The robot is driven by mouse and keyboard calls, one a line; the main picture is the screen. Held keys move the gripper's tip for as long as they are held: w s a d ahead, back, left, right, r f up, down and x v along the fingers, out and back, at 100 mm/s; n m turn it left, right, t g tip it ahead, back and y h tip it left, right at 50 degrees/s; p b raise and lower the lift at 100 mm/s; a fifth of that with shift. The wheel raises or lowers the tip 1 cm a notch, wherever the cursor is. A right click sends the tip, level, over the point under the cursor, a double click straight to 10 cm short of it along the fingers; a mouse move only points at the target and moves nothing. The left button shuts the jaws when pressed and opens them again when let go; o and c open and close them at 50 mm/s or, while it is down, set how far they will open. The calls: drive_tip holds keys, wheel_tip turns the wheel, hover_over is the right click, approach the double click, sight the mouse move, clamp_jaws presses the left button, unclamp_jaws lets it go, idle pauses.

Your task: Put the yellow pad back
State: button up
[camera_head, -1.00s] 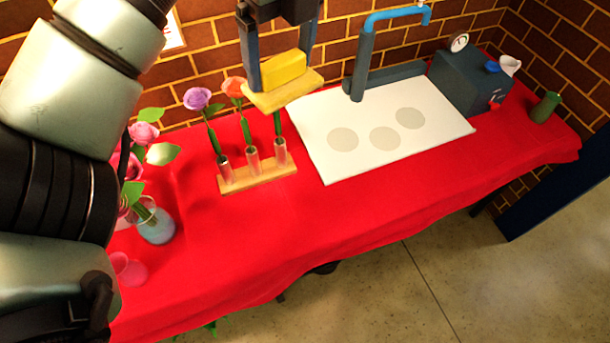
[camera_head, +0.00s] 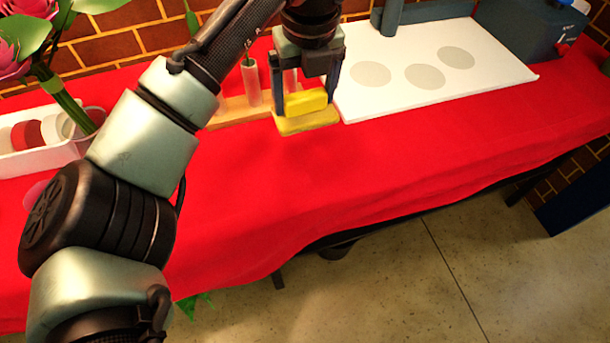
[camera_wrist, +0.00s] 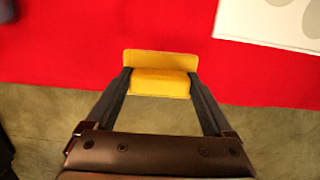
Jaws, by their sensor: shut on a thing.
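The yellow pad (camera_head: 307,122) is a flat slab with a raised yellow block (camera_head: 306,102) on top. My gripper (camera_head: 306,98) is shut on the block, one finger on each side, and holds the pad level over the red cloth, in front of the wooden rack. In the wrist view the yellow pad (camera_wrist: 160,82) sits between the two fingertips (camera_wrist: 160,84), with red cloth beyond it. I cannot tell how far above the cloth the pad is.
The wooden rack (camera_head: 228,112) with clear tubes stands just behind, partly hidden by my arm. A white board (camera_head: 425,90) with grey discs lies to the right. A white tray (camera_head: 38,163) and flowers (camera_head: 20,50) are at left. Red cloth (camera_head: 400,150) in front is clear.

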wheel_tip(320, 180, down, 12)
drive_tip(key=b, duration=0.3)
drive_tip(key=shift+f, duration=0.15)
drive_tip(key=o, duration=0.9)
drive_tip(key=r+p, duration=0.1)
drive_tip(key=r, duration=0.3)
drive_tip(key=s+r, duration=0.1)
drive_tip(key=r, duration=0.3)
drive_tip(key=r+p, duration=0.1)
drive_tip(key=r, duration=0.3)
drive_tip(key=shift+s+d+r+p, duration=0.1)
drive_tip(key=shift+s+d+p, duration=0.2)
drive_tip(key=shift+s+p, duration=0.05)
